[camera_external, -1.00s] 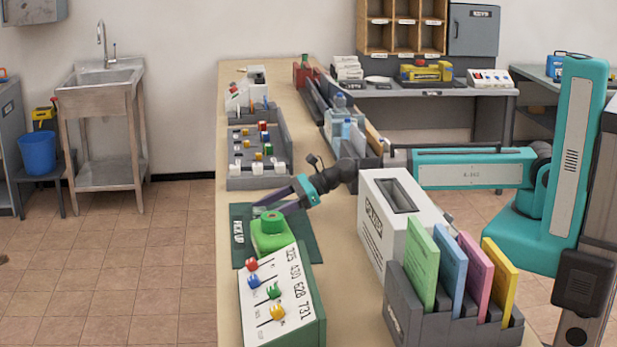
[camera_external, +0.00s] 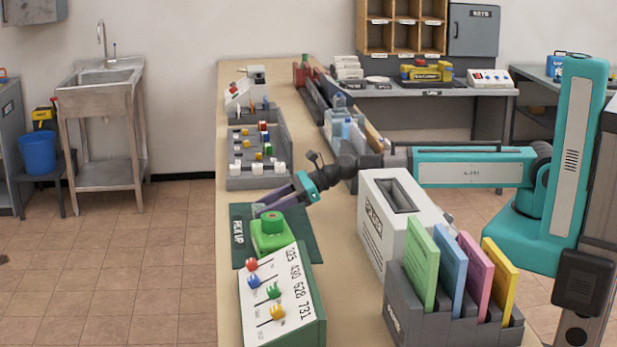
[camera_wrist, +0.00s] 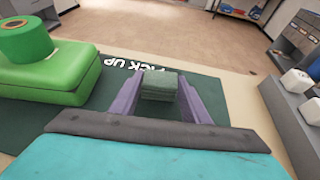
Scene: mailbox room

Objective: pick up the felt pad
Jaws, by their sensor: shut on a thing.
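The felt pad (camera_wrist: 158,86) is a small dark green block between the two purple fingers of my gripper (camera_wrist: 160,76) in the wrist view. The fingers are shut on its sides. In the external view my gripper (camera_external: 264,208) is low over the dark green PICK UP mat (camera_external: 238,238), behind the bright green block with a round green top (camera_external: 270,238). The pad cannot be made out in that view. I cannot tell whether it touches the mat.
The bright green block (camera_wrist: 50,75) is close to the left of my fingers. A sloped panel with coloured knobs (camera_external: 285,290) stands in front of the mat. A white slotted box (camera_external: 385,225) and a grey card rack (camera_external: 405,310) stand to the right. A grey tray (camera_external: 240,182) lies beyond.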

